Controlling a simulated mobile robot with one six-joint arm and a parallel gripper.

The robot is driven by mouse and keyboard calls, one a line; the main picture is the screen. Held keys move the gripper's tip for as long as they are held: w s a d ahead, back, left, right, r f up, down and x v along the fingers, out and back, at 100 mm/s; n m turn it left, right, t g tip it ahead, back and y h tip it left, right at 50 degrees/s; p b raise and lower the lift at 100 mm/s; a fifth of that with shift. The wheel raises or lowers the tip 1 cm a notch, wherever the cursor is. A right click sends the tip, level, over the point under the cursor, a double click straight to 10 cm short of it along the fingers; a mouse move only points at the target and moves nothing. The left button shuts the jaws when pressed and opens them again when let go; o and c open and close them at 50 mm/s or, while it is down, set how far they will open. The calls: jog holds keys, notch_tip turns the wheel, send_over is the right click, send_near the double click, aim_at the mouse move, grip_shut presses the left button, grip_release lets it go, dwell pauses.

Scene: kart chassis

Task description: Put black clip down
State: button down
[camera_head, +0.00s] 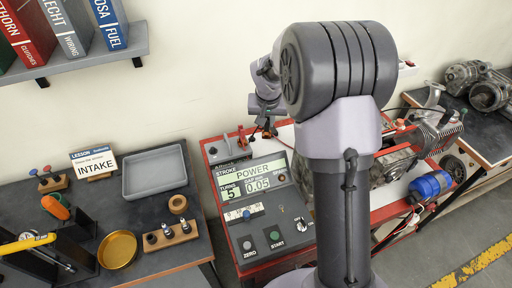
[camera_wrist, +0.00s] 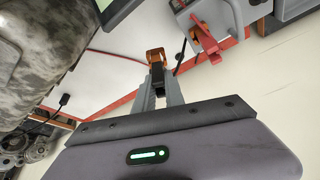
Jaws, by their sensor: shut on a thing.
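My gripper (camera_wrist: 158,88) is shut on the black clip (camera_wrist: 157,76), which shows as a small dark piece between the grey fingers in the wrist view. An orange-brown part (camera_wrist: 155,56) sits at the fingertips, around the far end of the clip. In the head view my gripper (camera_head: 267,124) is at the back of the red-edged bench, right of a grey block with a red lever (camera_head: 241,137). The clip is too small to make out clearly there. I cannot tell whether it touches the bench.
The bench holds a control panel (camera_head: 262,205) reading POWER, and an engine with a blue cylinder (camera_head: 430,185). The left table carries an empty grey tray (camera_head: 155,172), a brass dish (camera_head: 118,249) and an INTAKE sign (camera_head: 94,162). My arm hides the bench's middle.

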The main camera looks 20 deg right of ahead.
aim_at(267, 129)
jog(key=f+b, duration=0.1)
jog(key=f, duration=0.2)
jog(key=shift+w, duration=0.2)
jog(key=shift+s+f, duration=0.15)
jog(key=shift+f, duration=0.2)
notch_tip(267, 129, down, 11)
jog(key=b, duration=0.5)
jog(key=shift+s+r, duration=0.1)
jog(key=shift+r, duration=0.1)
jog(key=c, duration=1.4)
grip_release()
jog(key=shift+r, duration=0.1)
jog(key=shift+r, duration=0.1)
